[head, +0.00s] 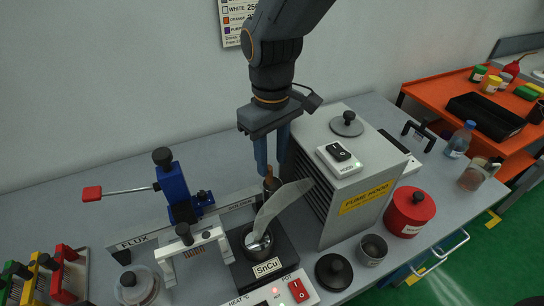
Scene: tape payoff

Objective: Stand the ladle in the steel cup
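My gripper (270,168) points down over the back of the solder pot, its two blue fingers a little apart. A thin upright piece with a brown top and a dark lower part, probably the ladle's handle (269,184), shows at the fingertips. I cannot tell whether the fingers press on it. Its lower end is hidden behind a pale, smoke-like streak (285,200) rising from the pot. The solder pot (258,242), labelled SnCu, has a shiny opening. A small dark grey cup (373,250), probably the steel cup, stands right of the pot, in front of the red can.
The fume hood box (346,175) stands close right of my gripper. A blue lever device (177,190) and a white frame (195,252) are left. The red can (409,211) and a black knobbed lid (333,271) flank the cup. The back left bench is clear.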

